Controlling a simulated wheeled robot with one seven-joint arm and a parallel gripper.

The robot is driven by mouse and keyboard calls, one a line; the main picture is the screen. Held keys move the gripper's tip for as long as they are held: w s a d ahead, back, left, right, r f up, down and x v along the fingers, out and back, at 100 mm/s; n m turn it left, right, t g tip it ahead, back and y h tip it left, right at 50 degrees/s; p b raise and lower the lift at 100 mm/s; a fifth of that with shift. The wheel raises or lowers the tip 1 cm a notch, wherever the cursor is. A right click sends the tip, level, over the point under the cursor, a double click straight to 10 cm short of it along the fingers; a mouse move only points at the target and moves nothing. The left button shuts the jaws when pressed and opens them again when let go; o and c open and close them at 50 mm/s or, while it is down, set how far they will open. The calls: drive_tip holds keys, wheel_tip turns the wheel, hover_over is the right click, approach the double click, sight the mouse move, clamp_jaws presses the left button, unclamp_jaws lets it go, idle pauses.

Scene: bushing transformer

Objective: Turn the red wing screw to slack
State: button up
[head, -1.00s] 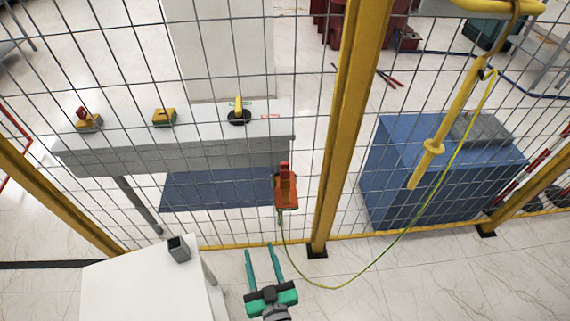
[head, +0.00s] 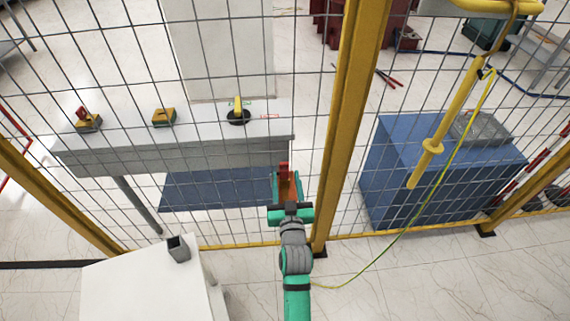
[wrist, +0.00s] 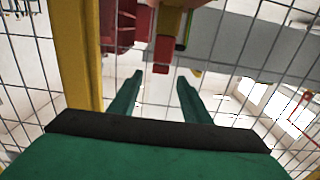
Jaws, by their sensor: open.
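The red wing screw (head: 284,168) stands upright at the top of an orange clamp (head: 291,188) at the fence, left of a yellow post. My gripper (head: 286,175) is open, and its two green fingers reach forward on either side of the clamp. In the wrist view, which appears upside down, the red screw (wrist: 161,54) shows between and just beyond the fingertips (wrist: 160,77), with the orange clamp body (wrist: 169,20) above it. I see no finger touching the screw. My gripper's body hides the clamp's lower part in the head view.
A wire mesh fence with a yellow post (head: 345,130) stands close to the right of my gripper. A white table (head: 140,290) with a small grey box (head: 178,249) is at the lower left. A yellow-green cable (head: 430,195) hangs on the right. Behind the fence are a grey bench (head: 190,150) and a blue cabinet (head: 400,160).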

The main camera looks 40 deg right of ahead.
sight(285, 165)
drive_tip(key=shift+x, duration=3.6)
drive_tip(key=shift+a, duration=0.2)
drive_tip(key=shift+s+d, duration=0.15)
drive_tip(key=shift+s, duration=0.05)
drive_tip(key=c, duration=1.1)
